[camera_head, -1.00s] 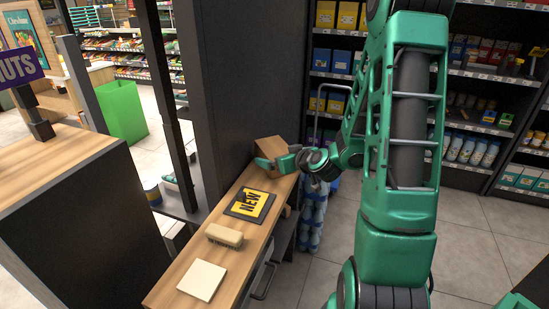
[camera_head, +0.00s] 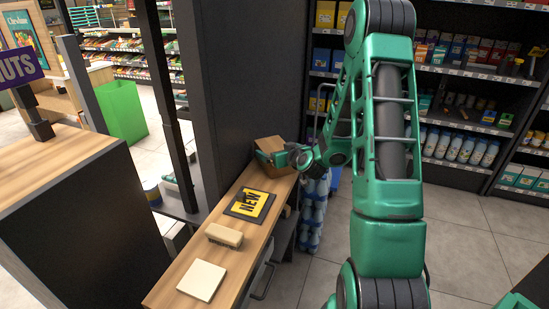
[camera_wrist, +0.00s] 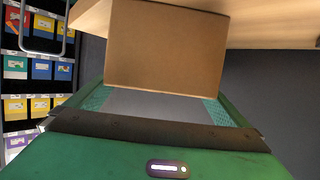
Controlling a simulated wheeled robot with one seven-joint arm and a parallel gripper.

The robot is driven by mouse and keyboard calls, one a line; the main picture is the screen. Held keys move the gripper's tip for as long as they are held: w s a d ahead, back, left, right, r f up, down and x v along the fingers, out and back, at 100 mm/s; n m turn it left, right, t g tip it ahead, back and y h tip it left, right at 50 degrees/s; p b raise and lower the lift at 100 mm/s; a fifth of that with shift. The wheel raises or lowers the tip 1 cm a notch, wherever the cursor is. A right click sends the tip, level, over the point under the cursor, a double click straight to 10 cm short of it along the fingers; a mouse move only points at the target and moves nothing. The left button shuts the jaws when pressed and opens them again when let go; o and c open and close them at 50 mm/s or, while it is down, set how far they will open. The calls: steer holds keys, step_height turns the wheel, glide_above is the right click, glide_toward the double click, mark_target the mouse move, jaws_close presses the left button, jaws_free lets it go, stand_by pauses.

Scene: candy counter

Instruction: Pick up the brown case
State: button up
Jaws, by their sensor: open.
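The brown case (camera_head: 269,144) is a plain cardboard-coloured box at the far end of the narrow wooden counter, by the dark pillar. My green gripper (camera_head: 279,158) is right at the case, on its right and front side, and partly hides it. In the wrist view the case (camera_wrist: 168,45) fills the upper middle, just ahead of my gripper (camera_wrist: 158,98). The two fingers are spread apart and span about the case's width. I cannot tell whether they touch it.
The wooden counter (camera_head: 188,271) also holds a black and yellow NEW sign (camera_head: 250,204), a brush (camera_head: 225,235) and a pale square tile (camera_head: 202,280). The dark pillar (camera_head: 252,80) rises close behind the case. Stocked shelves (camera_head: 465,75) stand at the back right.

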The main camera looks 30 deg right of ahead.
steer(key=shift+x, duration=1.4)
steer(key=shift+d, duration=0.1)
steer(key=shift+c, duration=0.6)
steer(key=c, duration=1.8)
steer(key=shift+r, duration=0.1)
